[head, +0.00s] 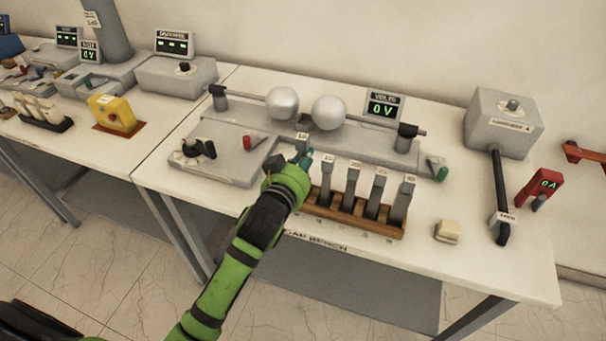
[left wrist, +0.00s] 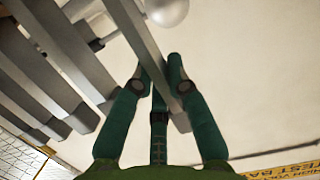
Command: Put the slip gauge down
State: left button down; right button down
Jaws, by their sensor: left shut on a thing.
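My left gripper (head: 300,160) is shut on a grey slip gauge (head: 302,139), whose labelled top shows just above the fingers. In the left wrist view the gauge (left wrist: 143,50) runs as a long bar between the green fingers (left wrist: 160,92). The wooden gauge rack (head: 352,222) is just right of the gripper in the head view, with several upright slip gauges (head: 377,190) in it. The gripper and arm hide the rack's left end and the held gauge's lower part, so I cannot tell whether the gauge touches the rack. My right gripper is not in view.
Behind the rack stand two metal spheres (head: 328,112) on a grey base and a voltage display (head: 383,106). A grey control box (head: 215,160) is left of the gripper. A small cream block (head: 448,231) is right of the rack. Bare table lies around that block.

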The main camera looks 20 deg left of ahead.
pick_arm(q)
notch_tip(320, 180, down, 3)
jog(key=shift+s+d+f, duration=0.1)
jog(key=shift+s, duration=0.05)
jog(key=shift+f, duration=0.2)
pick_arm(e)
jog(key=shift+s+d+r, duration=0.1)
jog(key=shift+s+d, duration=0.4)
pick_arm(q)
jog(key=shift+f, duration=0.15)
jog(key=c, duration=1.2)
grip_release()
jog(key=shift+r, duration=0.2)
jog(key=shift+b+v, duration=1)
jog(key=shift+v, duration=5)
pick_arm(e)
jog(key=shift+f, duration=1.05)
